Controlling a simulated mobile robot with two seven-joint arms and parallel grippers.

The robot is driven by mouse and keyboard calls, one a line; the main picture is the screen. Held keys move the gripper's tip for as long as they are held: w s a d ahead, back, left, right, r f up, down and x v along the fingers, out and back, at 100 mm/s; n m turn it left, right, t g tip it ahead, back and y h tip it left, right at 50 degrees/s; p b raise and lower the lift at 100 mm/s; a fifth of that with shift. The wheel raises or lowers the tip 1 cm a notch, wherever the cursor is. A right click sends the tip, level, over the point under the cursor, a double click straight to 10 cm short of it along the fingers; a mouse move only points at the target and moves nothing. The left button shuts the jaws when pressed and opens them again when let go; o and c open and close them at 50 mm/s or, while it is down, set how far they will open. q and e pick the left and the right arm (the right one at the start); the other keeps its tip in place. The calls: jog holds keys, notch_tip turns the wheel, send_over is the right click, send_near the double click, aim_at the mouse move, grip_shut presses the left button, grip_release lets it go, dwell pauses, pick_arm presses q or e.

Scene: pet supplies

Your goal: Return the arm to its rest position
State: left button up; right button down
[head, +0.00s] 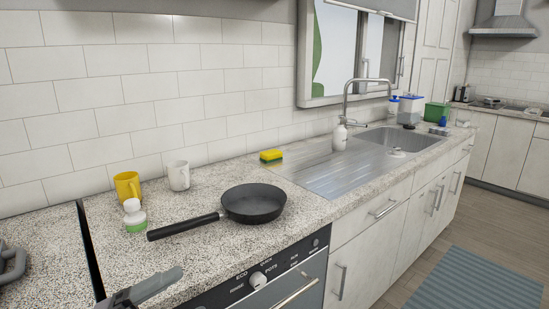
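A grey gripper (148,289), which I take to be my left one, shows at the bottom left edge of the head view. It is in front of the counter edge, lower in the picture than the black frying pan (253,202). It is seen from the side and partly cut off, so I cannot tell whether its fingers are open or shut. I see nothing held in it. My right gripper is not in view.
On the speckled counter (200,266) stand a yellow mug (127,187), a white mug (178,176), a green-based white brush (134,216) and a yellow sponge (271,155). A soap bottle (340,136) stands near the sink (398,140). An unclear grey object (12,263) is far left.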

pick_arm(q)
jog(key=s+a+f+n+t+y, duration=0.1)
jog(key=a+f+n+t+y, duration=0.2)
jog(key=f+n+y, duration=0.6)
jog(key=a+f+n+t+y, duration=0.3)
jog(key=f+n+t+y, duration=0.15)
jog(key=f+n, duration=0.5)
jog(key=s+f+n+g+y+p, duration=0.1)
jog(key=s+f+n+g+y, duration=0.2)
jog(key=s+f+n+g, duration=0.3)
jog(key=s+f+g, duration=0.1)
jog(key=s+f, duration=0.4)
jog(key=f, duration=0.1)
jog(key=shift+s+d+n, duration=0.15)
jog(key=shift+s+n, duration=0.05)
jog(key=shift+n, duration=0.15)
